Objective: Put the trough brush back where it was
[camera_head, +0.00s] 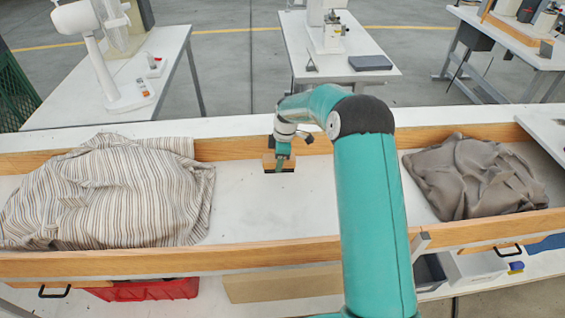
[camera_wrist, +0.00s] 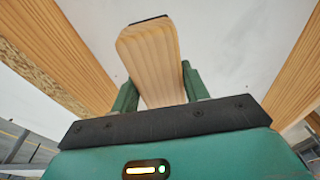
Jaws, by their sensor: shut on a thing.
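The trough brush (camera_wrist: 150,50) has a pale wooden body that stands between my two green fingers in the wrist view. In the head view the brush (camera_head: 270,160) shows small, at the far wooden wall of the trough, with a dark lower edge. My gripper (camera_head: 281,158) is shut on it from above. The gripper (camera_wrist: 158,85) also shows in the wrist view. The trough (camera_head: 250,205) has a white floor and wooden long walls. I cannot tell whether the brush touches the floor or the wall.
A striped cloth (camera_head: 105,195) lies heaped in the trough's left part, and a grey-brown cloth (camera_head: 475,178) in its right part. The floor between them is largely bare. A red crate (camera_head: 145,290) is below the near wall. Tables with a fan (camera_head: 100,50) and machines stand behind.

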